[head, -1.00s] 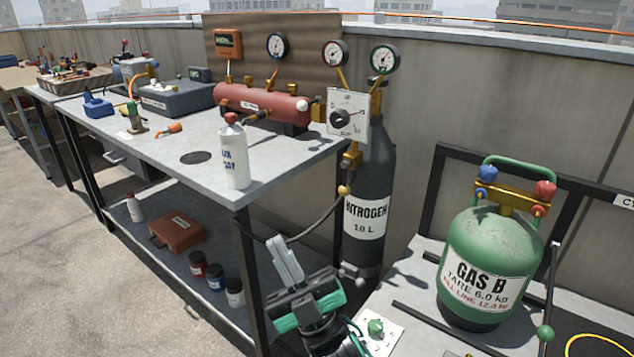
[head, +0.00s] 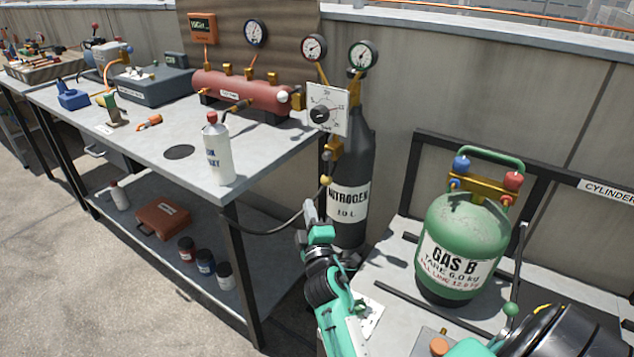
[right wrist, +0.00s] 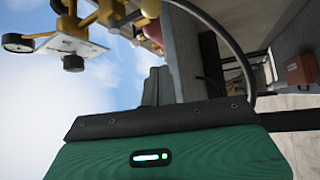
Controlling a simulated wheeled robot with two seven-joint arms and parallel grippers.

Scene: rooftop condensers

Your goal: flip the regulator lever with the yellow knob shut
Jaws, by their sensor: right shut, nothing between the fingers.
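The yellow knob (head: 326,181) sits at the end of the regulator's lever, below the brass regulator (head: 333,148) on the dark nitrogen cylinder (head: 350,196). A white dial panel (head: 327,108) is above it. My right gripper (head: 310,208) is shut and empty, just below and left of the knob in the head view. I cannot tell whether they touch. In the right wrist view, a yellow ball (right wrist: 151,9) shows at the top, beyond my shut fingers (right wrist: 157,86), with the dial panel (right wrist: 65,46) at upper left. The lever's exact angle is unclear. My left gripper is out of view.
A black hose (head: 270,228) curves from the regulator under the workbench (head: 225,195). A white bottle (head: 218,158) stands near the bench corner. A green GAS B cylinder (head: 460,245) stands at the right. The red manifold (head: 240,95) lies behind.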

